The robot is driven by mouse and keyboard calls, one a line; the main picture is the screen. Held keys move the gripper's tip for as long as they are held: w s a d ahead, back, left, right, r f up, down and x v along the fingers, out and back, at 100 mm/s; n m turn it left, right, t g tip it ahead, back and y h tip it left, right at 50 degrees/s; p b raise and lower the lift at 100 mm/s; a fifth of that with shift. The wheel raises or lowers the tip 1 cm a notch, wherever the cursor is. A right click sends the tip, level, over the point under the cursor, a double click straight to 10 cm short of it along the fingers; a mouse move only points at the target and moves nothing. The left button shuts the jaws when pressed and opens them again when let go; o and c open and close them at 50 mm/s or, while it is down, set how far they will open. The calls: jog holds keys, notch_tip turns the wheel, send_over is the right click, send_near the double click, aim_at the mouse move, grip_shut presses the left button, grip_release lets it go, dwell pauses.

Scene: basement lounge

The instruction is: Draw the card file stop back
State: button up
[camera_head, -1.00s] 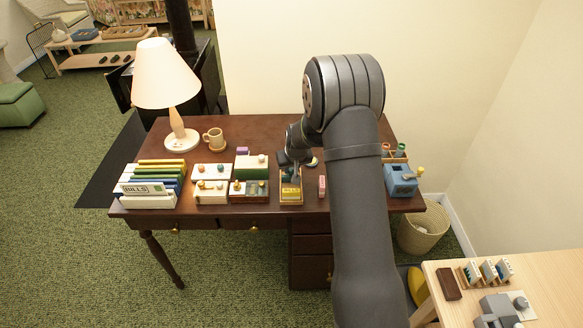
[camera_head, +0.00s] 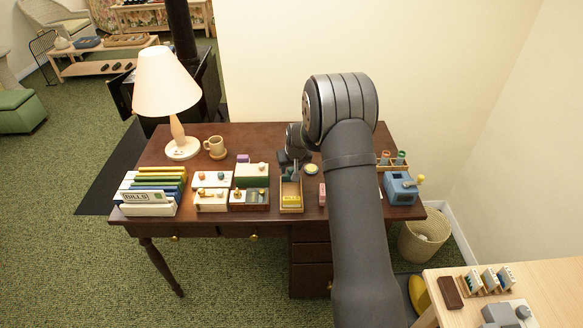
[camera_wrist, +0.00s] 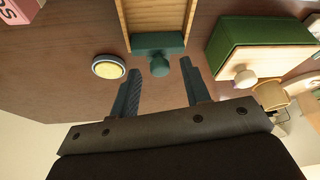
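The card file (camera_head: 291,208) is a small wooden tray on the desk with yellow at its front. In the wrist view its slatted wooden inside (camera_wrist: 156,14) shows bare up to the stop. The stop (camera_wrist: 150,42) is a dark teal plate with a round knob (camera_wrist: 160,66), at the tray end nearest my gripper. My gripper (camera_wrist: 161,66) is open, with a finger on each side of the knob and gaps to both. In the head view my gripper (camera_head: 291,172) is at the tray's back end, and the stop is hard to make out there.
A pink block (camera_head: 322,194), a blue sharpener (camera_head: 401,189), a mug (camera_head: 215,148) and a lamp (camera_head: 167,85) share the desk.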

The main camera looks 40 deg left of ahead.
jog(key=v, duration=1.7)
jog(key=shift+r, duration=0.25)
jog(key=shift+w, duration=0.1)
jog(key=x, duration=1.7)
jog(key=shift+f, duration=0.3)
jog(key=shift+r, duration=0.15)
